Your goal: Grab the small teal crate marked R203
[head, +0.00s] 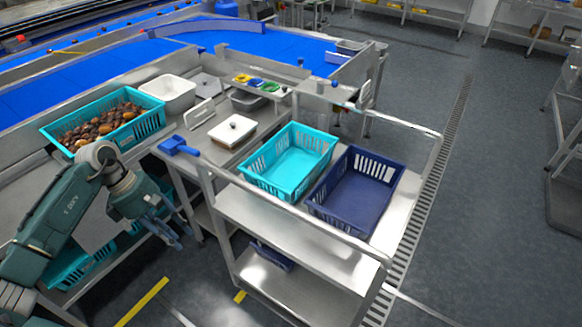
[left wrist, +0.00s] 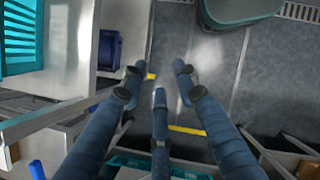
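Several teal crates show, but I cannot read R203 on any of them. One teal crate (head: 160,121) full of dates stands on the counter. An empty teal crate (head: 265,182) stands on the cart. A teal crate (head: 72,266) sits low under the counter, partly behind my left arm, and more teal shows behind my gripper. My left gripper (head: 172,232) is open and empty, beside the counter's front edge and left of the cart. In the left wrist view its fingers (left wrist: 158,80) are spread over the floor. My right gripper is not in view.
The steel cart (head: 235,222) has a raised rail and holds a navy crate (head: 357,193); a smaller blue bin (head: 270,256) is on its lower shelf. A white tub (head: 168,92), a lidded white box and a blue scoop (head: 177,146) are on the counter.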

